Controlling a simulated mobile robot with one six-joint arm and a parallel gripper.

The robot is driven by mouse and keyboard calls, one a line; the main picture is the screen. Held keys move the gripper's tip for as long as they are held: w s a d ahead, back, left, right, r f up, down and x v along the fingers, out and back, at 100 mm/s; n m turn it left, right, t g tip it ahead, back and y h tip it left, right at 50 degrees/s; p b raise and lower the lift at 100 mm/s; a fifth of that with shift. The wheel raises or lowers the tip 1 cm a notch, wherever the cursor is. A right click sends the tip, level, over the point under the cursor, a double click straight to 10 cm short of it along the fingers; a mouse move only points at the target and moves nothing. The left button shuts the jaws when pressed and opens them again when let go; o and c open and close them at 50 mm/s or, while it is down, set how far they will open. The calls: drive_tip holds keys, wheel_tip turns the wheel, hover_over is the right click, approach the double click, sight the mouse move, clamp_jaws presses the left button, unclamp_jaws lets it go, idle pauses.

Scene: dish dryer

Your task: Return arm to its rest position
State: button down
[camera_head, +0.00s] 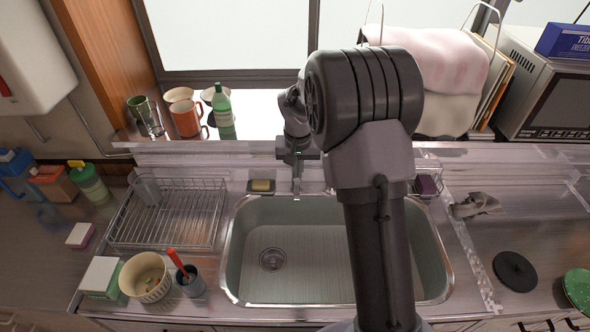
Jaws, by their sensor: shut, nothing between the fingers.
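My arm rises from the bottom of the head view, right of centre, and bends at a large dark joint in front of the window. My gripper (296,190) points down at the back edge of the sink (290,250). Its fingers are shut with nothing between them. A sponge on a small dish (262,186) lies just left of the gripper, apart from it. My arm hides the right-middle part of the sink and part of the ledge behind it.
A wire dish rack (170,212) stands left of the sink. Mugs and a green bottle (222,107) line the ledge. A microwave (545,90) stands at right. The sink looks empty.

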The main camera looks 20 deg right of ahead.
drive_tip(key=s+a+r+t+b, duration=0.2)
drive_tip(key=s+a+r+b, duration=0.4)
drive_tip(key=s+r, duration=0.4)
drive_tip(key=s+a+t+y+b, duration=0.1)
drive_tip(key=s+a, duration=0.3)
drive_tip(key=s, duration=0.6)
drive_tip(key=s+a+t+y+b, duration=0.1)
drive_tip(key=s+a, duration=0.3)
drive_tip(key=s, duration=0.6)
drive_tip(key=shift+a+f+y+b, duration=0.2)
drive_tip(key=shift+a+y+b, duration=0.15)
drive_tip(key=shift+y+b, duration=0.1)
drive_tip(key=shift+s, duration=0.1)
